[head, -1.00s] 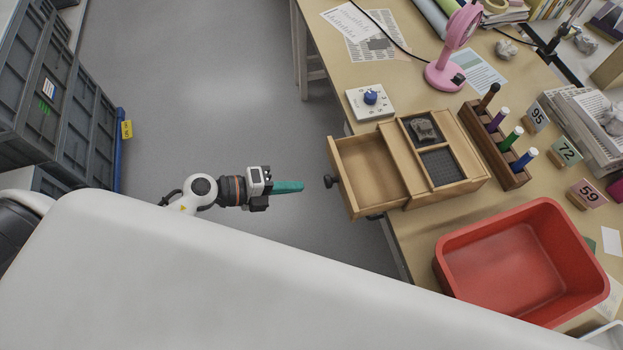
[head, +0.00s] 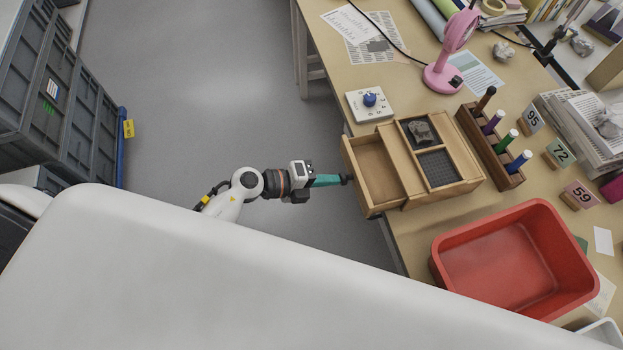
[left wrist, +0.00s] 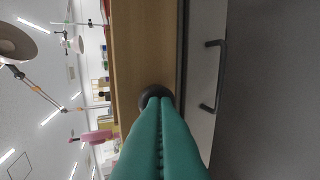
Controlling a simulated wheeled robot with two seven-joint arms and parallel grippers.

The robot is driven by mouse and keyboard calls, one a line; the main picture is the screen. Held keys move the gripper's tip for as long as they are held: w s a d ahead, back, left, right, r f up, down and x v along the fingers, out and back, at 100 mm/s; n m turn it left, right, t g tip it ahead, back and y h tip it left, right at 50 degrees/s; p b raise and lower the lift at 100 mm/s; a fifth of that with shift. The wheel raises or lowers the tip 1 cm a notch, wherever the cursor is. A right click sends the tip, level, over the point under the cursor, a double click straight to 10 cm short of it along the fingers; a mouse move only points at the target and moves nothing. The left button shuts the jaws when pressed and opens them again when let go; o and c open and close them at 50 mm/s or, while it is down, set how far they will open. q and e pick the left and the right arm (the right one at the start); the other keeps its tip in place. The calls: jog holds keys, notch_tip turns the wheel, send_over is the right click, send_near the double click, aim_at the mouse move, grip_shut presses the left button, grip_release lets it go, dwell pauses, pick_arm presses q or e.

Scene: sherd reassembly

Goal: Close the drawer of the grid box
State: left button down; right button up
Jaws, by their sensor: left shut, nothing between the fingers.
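The wooden grid box (head: 444,187) stands on the table near its left edge, with a dark grey sherd (head: 421,130) in one compartment and a dark mesh (head: 438,168) in the other. Its drawer (head: 377,172) is partly pulled out to the left and looks empty. My left gripper (head: 338,180) is shut, its teal fingertips at the drawer's dark knob (head: 348,179). In the left wrist view the closed fingers (left wrist: 160,105) meet the round knob (left wrist: 156,97) on the drawer front (left wrist: 140,45); they appear to touch it. My right gripper is out of view.
A red bin (head: 450,285) stands in front of the box, and a wooden rack (head: 480,140) with coloured tubes stands right of it. A white device with a blue knob (head: 369,103) and a pink lamp (head: 440,78) are behind.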

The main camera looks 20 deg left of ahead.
aim_at(354, 172)
pick_arm(q)
jog(key=w+d, duration=0.1)
jog(key=d, duration=0.1)
jog(key=w+d+p, duration=0.1)
jog(key=w+d, duration=0.3)
jog(key=d, duration=0.1)
jog(key=shift+r+p, duration=0.1)
jog(key=shift+p, duration=0.25)
jog(key=shift+d, duration=0.15)
